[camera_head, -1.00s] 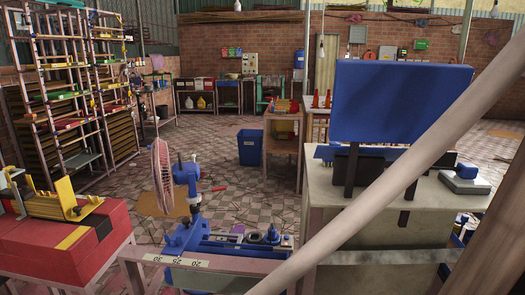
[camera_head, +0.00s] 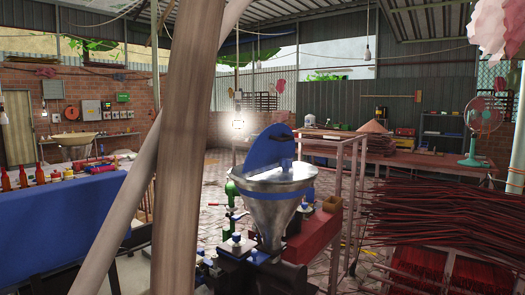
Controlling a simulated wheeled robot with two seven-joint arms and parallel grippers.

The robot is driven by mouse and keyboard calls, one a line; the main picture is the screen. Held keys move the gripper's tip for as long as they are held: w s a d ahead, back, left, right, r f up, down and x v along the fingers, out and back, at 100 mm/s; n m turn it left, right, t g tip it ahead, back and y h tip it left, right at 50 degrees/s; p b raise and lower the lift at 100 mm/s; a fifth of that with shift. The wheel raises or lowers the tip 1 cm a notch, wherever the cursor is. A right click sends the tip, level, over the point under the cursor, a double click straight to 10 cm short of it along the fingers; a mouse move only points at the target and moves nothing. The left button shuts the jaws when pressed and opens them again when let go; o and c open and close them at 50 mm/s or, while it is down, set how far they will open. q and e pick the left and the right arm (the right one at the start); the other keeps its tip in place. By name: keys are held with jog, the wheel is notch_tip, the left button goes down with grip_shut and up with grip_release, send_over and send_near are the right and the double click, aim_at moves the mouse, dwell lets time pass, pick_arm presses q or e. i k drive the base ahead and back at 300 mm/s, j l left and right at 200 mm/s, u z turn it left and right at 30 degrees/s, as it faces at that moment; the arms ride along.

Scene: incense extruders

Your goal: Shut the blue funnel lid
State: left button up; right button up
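The blue funnel lid (camera_head: 268,148) stands raised and tilted above a silver metal funnel (camera_head: 268,205), so the funnel is open. The lid has a dark handle-like piece at its upper right edge. The funnel has a blue band around it and sits on top of an extruder machine (camera_head: 265,272) with red and dark parts. Neither of my grippers shows in the view.
A wooden post (camera_head: 185,150) and a pale slanted pole cross the near left. A blue panel (camera_head: 75,225) stands at the left. Bundles of dark red incense sticks (camera_head: 430,215) fill the right. A green fan (camera_head: 482,125) stands at the far right. Tiled floor shows behind the post.

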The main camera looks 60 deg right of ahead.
aim_at(281, 146)
jog(key=z, duration=1.8)
